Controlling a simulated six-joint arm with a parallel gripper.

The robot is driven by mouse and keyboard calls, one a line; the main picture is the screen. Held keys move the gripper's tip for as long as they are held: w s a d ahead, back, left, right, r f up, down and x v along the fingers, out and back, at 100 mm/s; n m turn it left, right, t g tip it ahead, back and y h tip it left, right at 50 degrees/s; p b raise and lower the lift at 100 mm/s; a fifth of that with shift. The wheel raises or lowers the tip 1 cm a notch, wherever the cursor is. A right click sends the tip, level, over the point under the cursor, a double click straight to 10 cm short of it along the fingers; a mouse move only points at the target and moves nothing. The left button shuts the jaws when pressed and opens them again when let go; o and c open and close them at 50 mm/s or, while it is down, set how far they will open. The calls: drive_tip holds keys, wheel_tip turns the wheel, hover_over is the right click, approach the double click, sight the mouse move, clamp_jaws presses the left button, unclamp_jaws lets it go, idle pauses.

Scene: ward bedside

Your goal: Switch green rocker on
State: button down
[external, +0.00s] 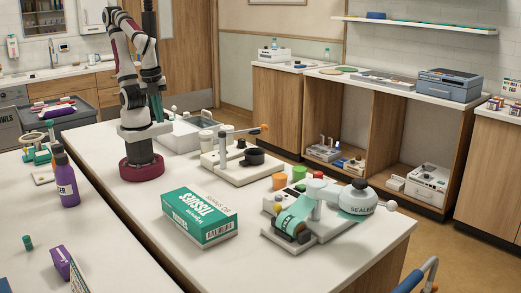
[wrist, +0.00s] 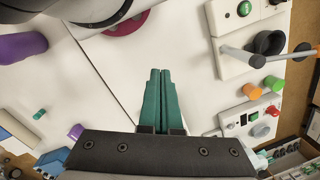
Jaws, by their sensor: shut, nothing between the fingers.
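My gripper (external: 155,112) hangs high beside my arm's column in the external view, fingers pointing down. In the wrist view its teal fingers (wrist: 160,75) are together and empty, well left of the devices. A small white control box (wrist: 240,121) at the right of the wrist view carries a dark switch, a small green part (wrist: 254,116) and a red knob (wrist: 272,111). Another green round part (wrist: 244,8) sits on the white lever device at the top right. Which green part is the rocker, and its position, I cannot tell.
The lever device (external: 230,160) stands near my base. Orange (external: 279,181) and green (external: 299,174) cups stand behind the sealer. A purple bottle (external: 67,180) stands on the left counter.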

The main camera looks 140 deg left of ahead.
drive_tip(key=w+a+n+t+h, duration=0.1)
drive_tip(key=w+a+t+h, duration=0.15)
drive_tip(key=w, duration=0.85)
drive_tip(key=w+a+n+t+h, duration=0.2)
drive_tip(key=w+a+h, duration=0.15)
drive_tip(key=w, duration=0.85)
drive_tip(key=w+a+f+n+t+y, duration=0.1)
drive_tip(key=w+a, duration=0.3)
drive_tip(key=a, duration=0.7)
drive_tip(key=w+a+f+n+t+y, duration=0.1)
drive_tip(key=w+a+f+n+t, duration=0.1)
drive_tip(key=a, duration=0.9)
wheel_tip(320, 180, down, 2)
drive_tip(key=shift+w+f+t+y, duration=0.2)
drive_tip(key=shift+w+t+y, duration=0.2)
drive_tip(key=shift+w+t, duration=0.6)
drive_tip(key=shift+w+d, duration=0.1)
drive_tip(key=shift+w, duration=0.05)
hover_over(298, 186)
drive_tip(key=a, duration=0.1)
wheel_tip(298, 186, down, 7)
drive_tip(key=shift+f, duration=0.1)
drive_tip(key=shift+d+f, duration=0.25)
drive_tip(key=shift+f, duration=1)
drive_tip(key=shift+d+f, duration=0.1)
drive_tip(key=shift+f, duration=0.5)
